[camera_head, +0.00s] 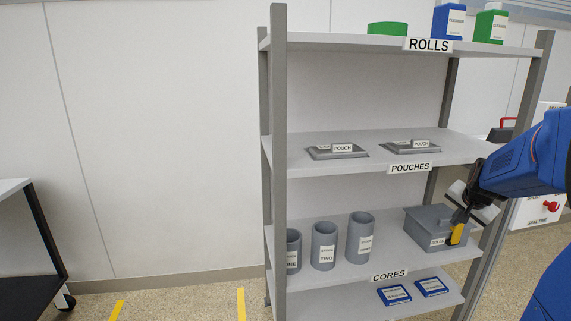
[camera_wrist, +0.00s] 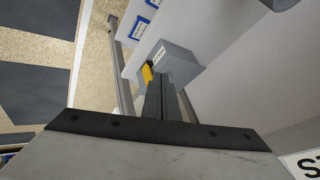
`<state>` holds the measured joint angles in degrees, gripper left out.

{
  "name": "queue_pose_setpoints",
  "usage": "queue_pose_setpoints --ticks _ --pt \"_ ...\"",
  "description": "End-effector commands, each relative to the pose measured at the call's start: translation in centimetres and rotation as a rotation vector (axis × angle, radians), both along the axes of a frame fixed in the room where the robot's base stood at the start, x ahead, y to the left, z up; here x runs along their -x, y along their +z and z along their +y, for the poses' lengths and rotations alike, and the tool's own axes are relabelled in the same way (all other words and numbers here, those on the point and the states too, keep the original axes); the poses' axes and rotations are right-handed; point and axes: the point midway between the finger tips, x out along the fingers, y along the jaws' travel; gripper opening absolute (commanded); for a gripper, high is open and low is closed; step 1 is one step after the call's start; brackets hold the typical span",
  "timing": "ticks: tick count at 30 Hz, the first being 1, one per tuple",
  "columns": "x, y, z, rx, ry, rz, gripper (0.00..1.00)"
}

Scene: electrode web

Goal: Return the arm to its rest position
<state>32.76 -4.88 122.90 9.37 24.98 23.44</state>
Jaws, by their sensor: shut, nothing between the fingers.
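My blue arm (camera_head: 525,158) reaches in from the right edge of the head view, in front of the shelf rack's right side. My gripper (camera_head: 457,232) points down at its end, with a yellow patch near the fingertips. It is shut and empty. In the head view it overlaps the front of a grey lidded box (camera_head: 424,226) labelled ROLLS; I cannot tell whether they touch. In the wrist view my gripper (camera_wrist: 149,76) shows closed fingers, with the grey box (camera_wrist: 180,64) just beyond them.
The shelf rack (camera_head: 278,130) holds grey pouches (camera_head: 336,151), grey cylinders (camera_head: 324,246), blue cases (camera_head: 394,295) low down, and containers (camera_head: 449,22) on top. Its right post (camera_head: 497,220) is close to my gripper. A dark cart (camera_head: 28,240) stands left; floor between is clear.

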Motion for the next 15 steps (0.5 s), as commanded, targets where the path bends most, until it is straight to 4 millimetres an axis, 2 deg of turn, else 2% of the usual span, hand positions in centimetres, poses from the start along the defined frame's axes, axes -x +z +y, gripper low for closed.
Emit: queue_pose_setpoints --ticks 1,6,11,15 --pt "0.8 0.7 2.7 0.012 0.054 0.013 0.00" --pt "4.0 1.6 10.1 0.046 0.221 0.068 0.00" --pt "8.0 2.0 16.2 0.082 0.377 0.117 0.00" --pt "11.9 1.9 20.8 0.118 0.510 0.157 0.00"
